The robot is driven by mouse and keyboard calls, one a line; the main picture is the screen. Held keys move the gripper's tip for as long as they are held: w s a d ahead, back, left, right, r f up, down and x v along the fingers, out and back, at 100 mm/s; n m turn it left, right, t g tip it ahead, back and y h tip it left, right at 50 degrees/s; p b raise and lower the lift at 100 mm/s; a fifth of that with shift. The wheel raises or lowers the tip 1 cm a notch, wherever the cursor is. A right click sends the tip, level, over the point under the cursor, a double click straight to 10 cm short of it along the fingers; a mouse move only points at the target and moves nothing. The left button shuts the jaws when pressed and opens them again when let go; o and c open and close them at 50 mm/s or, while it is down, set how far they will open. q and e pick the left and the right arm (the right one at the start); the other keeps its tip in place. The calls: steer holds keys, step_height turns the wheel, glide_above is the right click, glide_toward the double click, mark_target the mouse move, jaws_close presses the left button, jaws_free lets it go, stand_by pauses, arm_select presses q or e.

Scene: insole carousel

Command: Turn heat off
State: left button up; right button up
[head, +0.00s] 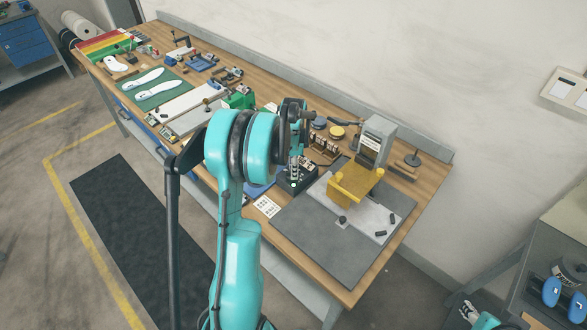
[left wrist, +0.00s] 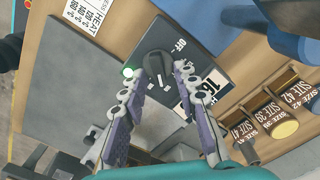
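The dark heat control box (head: 290,187) stands on the bench beside the press and is partly hidden by my left arm. My right gripper (head: 468,309) shows only partly at the lower right.
A yellow-and-grey press (head: 357,181) stands right of the box on a grey mat (head: 305,235). A printed heat card (head: 266,206) lies in front. Wooden size-labelled holders (head: 323,148) stand behind. Green mat (head: 158,97) with white insoles lies at the far left.

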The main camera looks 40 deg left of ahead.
arm_select(q)
jaws_close()
steer(key=shift+n, duration=0.4)
steer(key=n, duration=0.4)
steer(key=shift+w+a+n+b, duration=0.1)
steer(key=shift+a+n+b, duration=0.05)
steer(key=shift+n+b, duration=0.15)
steer(key=n, duration=0.6)
steer(key=shift+a, duration=0.25)
steer(key=n, duration=0.6)
steer(key=shift+a+n+b, duration=0.2)
steer(key=shift+n+b, duration=0.15)
steer(key=shift+n, duration=0.05)
steer(key=n, duration=0.5)
steer(key=shift+s+a+n, duration=0.1)
steer(key=shift+s+n, duration=0.15)
steer(key=shift+n, duration=0.05)
